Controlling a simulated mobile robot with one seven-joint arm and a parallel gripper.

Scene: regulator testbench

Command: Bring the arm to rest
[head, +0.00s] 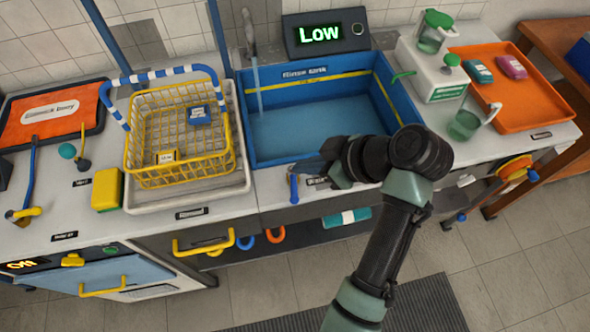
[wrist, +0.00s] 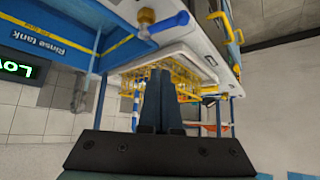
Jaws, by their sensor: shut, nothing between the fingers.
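My arm (head: 385,235) reaches up from the bottom right in the head view and bends left at the front edge of the blue rinse tank (head: 262,150). My gripper (head: 300,168) points left over the tank's front edge. In the wrist view its two dark fingers (wrist: 160,85) lie together with nothing between them. Behind the fingers is the yellow wire basket (wrist: 188,83), which in the head view (head: 180,160) stands left of the tank. I cannot tell whether the gripper touches the tank rim.
A blue-handled valve (head: 293,188) sits at the tank's front, close to my gripper. The tap (head: 250,50) runs into the tank. A display (head: 325,33) reads "Low". An orange tray (head: 515,105) and a white dispenser (head: 430,75) stand right. The floor in front has free room.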

